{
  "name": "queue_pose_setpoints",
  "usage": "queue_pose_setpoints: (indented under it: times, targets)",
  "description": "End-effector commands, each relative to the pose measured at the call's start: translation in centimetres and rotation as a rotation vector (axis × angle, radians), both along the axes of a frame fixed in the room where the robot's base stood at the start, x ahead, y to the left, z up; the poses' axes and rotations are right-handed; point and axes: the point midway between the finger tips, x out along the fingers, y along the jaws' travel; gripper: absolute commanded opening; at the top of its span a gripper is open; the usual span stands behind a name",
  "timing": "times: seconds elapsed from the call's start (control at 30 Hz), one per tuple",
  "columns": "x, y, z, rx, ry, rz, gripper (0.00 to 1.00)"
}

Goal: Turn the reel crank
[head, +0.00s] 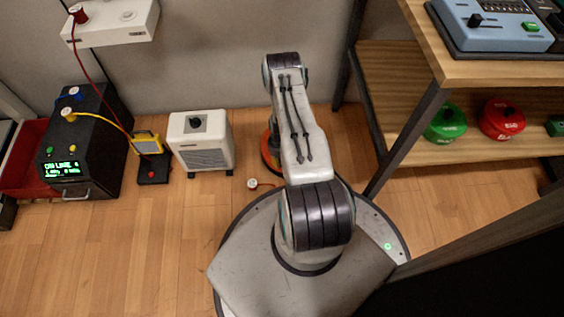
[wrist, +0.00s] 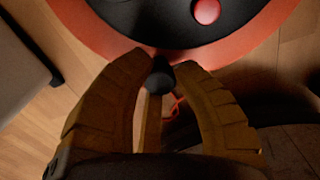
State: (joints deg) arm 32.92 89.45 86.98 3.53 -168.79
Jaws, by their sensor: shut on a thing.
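The reel (head: 268,148) stands on the floor against the wall in the head view, an orange-red disc mostly hidden behind my arm. In the wrist view the reel's orange-red rim (wrist: 92,28) and black hub fill the top, with a red round button (wrist: 206,11) on the hub. My gripper (wrist: 163,68) has its two yellow-brown fingers closed about a small dark knob, which looks like the crank's handle (wrist: 160,78), near the reel's lower edge. The rest of the crank is not clear. In the head view my gripper is hidden by the arm.
A white heater-like box (head: 201,142) stands left of the reel. A black unit (head: 85,140) with a green display is farther left. A loose plug (head: 252,184) lies on the floor nearby.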

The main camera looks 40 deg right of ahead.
Motion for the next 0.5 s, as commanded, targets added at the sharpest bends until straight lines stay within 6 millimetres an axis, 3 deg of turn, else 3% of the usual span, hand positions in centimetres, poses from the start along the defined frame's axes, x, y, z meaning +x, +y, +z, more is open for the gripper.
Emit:
queue_pose_setpoints:
  times: [0.47,0.5]
  targets:
    - [-0.13,0.15,-0.19,0.004,0.006,0.013,0.00]
    - [-0.13,0.15,-0.19,0.004,0.006,0.012,0.28]
